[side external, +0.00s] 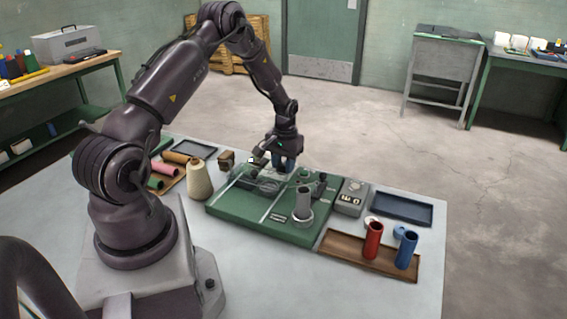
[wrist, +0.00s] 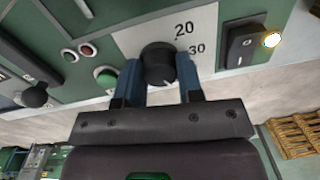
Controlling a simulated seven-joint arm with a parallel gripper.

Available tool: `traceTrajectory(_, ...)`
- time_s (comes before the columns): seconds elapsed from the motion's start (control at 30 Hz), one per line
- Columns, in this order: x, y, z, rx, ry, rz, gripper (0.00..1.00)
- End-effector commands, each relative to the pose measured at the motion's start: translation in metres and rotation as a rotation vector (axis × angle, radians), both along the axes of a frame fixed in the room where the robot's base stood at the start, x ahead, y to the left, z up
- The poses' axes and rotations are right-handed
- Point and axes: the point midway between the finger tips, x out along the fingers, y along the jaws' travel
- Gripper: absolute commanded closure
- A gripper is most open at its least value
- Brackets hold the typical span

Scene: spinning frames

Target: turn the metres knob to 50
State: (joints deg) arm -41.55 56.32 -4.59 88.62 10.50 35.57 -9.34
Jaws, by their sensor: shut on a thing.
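The metres knob (wrist: 158,66) is black and round, on a pale dial plate (wrist: 205,25) in the wrist view. The printed numbers 20 and 30 show to its right; no 50 is visible, and I cannot make out a pointer mark. My gripper (wrist: 160,80) has its two blue fingers shut on the knob, one on each side. In the side external view my gripper (side external: 284,164) is low over the far side of the green machine (side external: 250,205), and it hides the knob there.
A black switch (wrist: 243,43) with a lit lamp (wrist: 271,40) is right of the dial; red and green buttons (wrist: 104,77) are left. A yarn cone (side external: 199,180) stands left of the machine. A wooden tray (side external: 340,250) with red and blue tubes is at right.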

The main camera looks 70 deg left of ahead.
Motion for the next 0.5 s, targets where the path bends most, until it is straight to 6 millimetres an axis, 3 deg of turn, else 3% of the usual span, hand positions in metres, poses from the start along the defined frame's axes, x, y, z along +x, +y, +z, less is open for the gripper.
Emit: traceTrajectory(0.5,-0.0009,-0.0013,-0.0001,-0.003,0.004,-0.238,0.90)
